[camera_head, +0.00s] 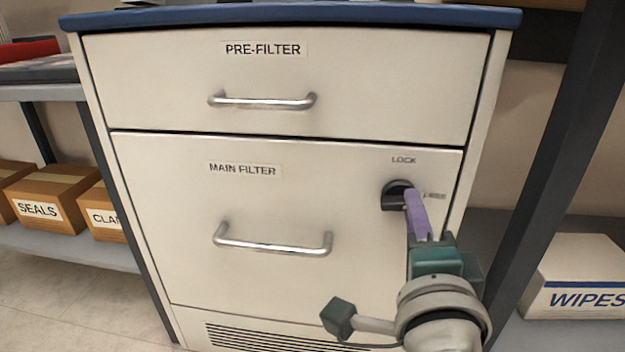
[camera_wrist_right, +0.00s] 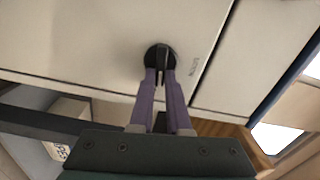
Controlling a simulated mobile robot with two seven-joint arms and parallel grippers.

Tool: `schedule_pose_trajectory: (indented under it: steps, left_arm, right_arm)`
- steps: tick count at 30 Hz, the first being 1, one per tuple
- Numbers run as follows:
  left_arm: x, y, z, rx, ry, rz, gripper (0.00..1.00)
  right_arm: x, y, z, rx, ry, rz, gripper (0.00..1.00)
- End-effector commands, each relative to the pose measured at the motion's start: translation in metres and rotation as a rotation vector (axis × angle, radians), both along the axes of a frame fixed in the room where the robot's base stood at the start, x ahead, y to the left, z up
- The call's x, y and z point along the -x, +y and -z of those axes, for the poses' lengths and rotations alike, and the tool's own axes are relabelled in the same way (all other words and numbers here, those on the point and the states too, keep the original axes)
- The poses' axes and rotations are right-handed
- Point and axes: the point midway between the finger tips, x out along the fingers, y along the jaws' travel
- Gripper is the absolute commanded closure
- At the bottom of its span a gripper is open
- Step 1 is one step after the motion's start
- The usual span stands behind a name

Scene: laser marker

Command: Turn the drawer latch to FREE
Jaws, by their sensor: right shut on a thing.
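The drawer latch is a round black knob (camera_head: 394,192) at the upper right of the MAIN FILTER drawer front (camera_head: 165,235). The word LOCK stands above it; a second label to its right is too small and partly covered to read. My right gripper (camera_head: 410,196) has its purple fingers at the knob. In the right wrist view the fingertips (camera_wrist_right: 160,76) are on either side of the knob's black grip bar (camera_wrist_right: 161,58), shut on it. The fingers cover part of the knob in the head view, so its exact setting is hard to tell. My left gripper is out of view.
Both drawers look closed; the PRE-FILTER drawer (camera_head: 350,75) is above. Bar handles (camera_head: 275,246) stick out left of the latch. A dark post (camera_head: 540,160) and a WIPES box (camera_head: 578,275) are at the right. Boxes (camera_head: 45,195) sit on a shelf at the left.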

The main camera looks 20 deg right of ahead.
Motion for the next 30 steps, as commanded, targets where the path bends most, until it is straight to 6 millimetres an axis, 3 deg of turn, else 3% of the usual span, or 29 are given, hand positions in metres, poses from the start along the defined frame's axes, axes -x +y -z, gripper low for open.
schedule_pose_trajectory:
  steps: [11,26,27,30]
  left_arm:
    - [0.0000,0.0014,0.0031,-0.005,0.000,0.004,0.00]
    - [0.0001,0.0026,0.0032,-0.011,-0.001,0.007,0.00]
    - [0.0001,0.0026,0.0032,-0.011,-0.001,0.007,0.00]
    - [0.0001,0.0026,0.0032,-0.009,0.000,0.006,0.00]
  right_arm:
    - [0.0003,-0.0001,0.0023,-0.125,-0.075,0.000,1.00]
    - [0.0002,0.0001,0.0023,-0.143,-0.086,0.000,1.00]
    - [0.0002,-0.0001,0.0023,-0.143,-0.086,0.000,0.84]
    - [0.0001,0.0000,0.0023,-0.142,-0.086,0.000,0.73]
